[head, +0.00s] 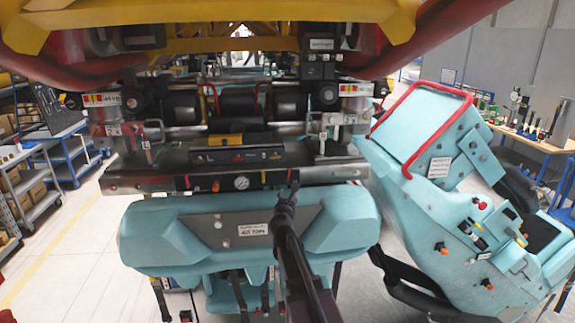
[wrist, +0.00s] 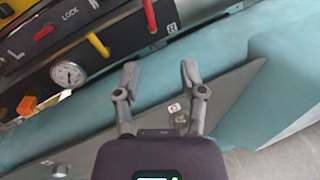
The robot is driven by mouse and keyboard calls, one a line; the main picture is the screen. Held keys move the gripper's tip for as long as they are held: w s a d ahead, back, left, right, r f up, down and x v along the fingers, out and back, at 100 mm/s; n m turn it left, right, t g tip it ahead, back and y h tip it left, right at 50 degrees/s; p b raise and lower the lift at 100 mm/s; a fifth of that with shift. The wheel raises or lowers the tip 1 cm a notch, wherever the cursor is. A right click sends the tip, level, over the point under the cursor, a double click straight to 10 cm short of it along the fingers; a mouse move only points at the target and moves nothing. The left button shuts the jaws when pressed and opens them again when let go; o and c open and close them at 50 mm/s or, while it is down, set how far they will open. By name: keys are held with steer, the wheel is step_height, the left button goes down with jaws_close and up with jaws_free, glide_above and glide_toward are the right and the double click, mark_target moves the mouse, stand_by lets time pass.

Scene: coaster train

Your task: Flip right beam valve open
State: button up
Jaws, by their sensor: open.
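A dark valve panel runs along the front of the beam, above a teal car body. A red lever (wrist: 150,15) stands at the panel's right end in the wrist view, beside a small white label. It appears to be the right beam valve; its name is not readable. My gripper (wrist: 159,67) is open and empty, its two fingers apart, below the red lever and over the teal body. In the head view my gripper (head: 291,182) is in front of the right end of the panel and partly covers it. The fingers appear apart from the lever.
A pressure gauge (wrist: 68,73) and an orange knob (wrist: 27,105) sit left of the lever. A teal seat (head: 440,190) with a red bar stands at right.

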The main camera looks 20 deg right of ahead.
mark_target(289, 173)
steer(key=shift+w+a+r+n+t+y, duration=0.15)
steer(key=shift+w+r+n, duration=0.1)
steer(key=shift+r+n, duration=0.25)
steer(key=shift+w+d+r+n+t+y, duration=0.15)
steer(key=shift+w+r+n, duration=0.1)
steer(key=shift+n, duration=0.35)
steer(key=shift+w, duration=0.1)
steer(key=x, duration=1.3)
steer(key=shift+w+d, duration=0.15)
steer(key=shift+w, duration=0.1)
